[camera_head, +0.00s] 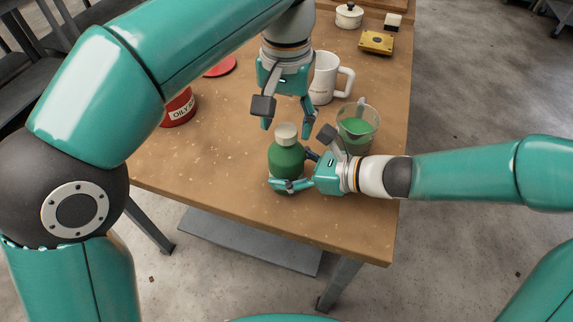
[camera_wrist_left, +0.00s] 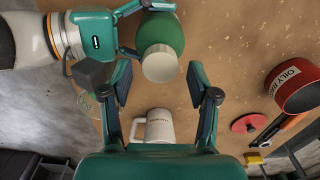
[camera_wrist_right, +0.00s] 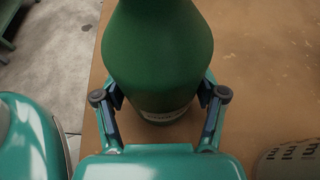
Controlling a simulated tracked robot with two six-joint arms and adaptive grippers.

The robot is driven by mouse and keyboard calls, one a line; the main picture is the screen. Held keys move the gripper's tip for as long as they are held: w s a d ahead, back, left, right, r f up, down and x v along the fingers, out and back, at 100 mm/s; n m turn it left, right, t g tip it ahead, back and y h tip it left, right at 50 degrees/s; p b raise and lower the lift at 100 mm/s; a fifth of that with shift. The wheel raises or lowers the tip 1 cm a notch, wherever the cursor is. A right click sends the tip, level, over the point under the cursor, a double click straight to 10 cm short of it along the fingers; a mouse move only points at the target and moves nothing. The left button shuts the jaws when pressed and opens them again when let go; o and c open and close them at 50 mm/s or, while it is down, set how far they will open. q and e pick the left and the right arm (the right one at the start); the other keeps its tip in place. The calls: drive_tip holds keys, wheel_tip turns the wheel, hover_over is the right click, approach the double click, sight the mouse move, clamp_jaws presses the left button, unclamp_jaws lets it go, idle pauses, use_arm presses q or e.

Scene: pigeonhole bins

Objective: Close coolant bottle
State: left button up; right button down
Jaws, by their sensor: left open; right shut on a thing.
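The coolant bottle (camera_head: 286,158) is green and stands upright near the table's front edge. A cream cap (camera_head: 286,132) sits on its neck; I cannot tell how tightly. My right gripper (camera_head: 297,174) is shut around the lower part of the bottle, coming from the right. In the right wrist view its fingers hold both sides of the green body (camera_wrist_right: 158,60), above a partly hidden label. My left gripper (camera_head: 288,121) points down, open and empty, just behind and above the cap. In the left wrist view the cap (camera_wrist_left: 160,64) shows between and beyond its fingertips.
A glass jug (camera_head: 357,125) of green liquid stands close to my right gripper. A white mug (camera_head: 326,78) is behind it. A red can (camera_head: 180,108) and a red disc (camera_head: 221,66) are at left. A white pot (camera_head: 349,15) and yellow box (camera_head: 377,42) are farther back.

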use_arm(q)
drive_tip(key=shift+f, duration=0.8)
clamp_jaws()
drive_tip(key=shift+o, duration=0.5)
unclamp_jaws()
drive_tip(key=shift+r, duration=0.1)
drive_tip(key=shift+r, duration=3.65)
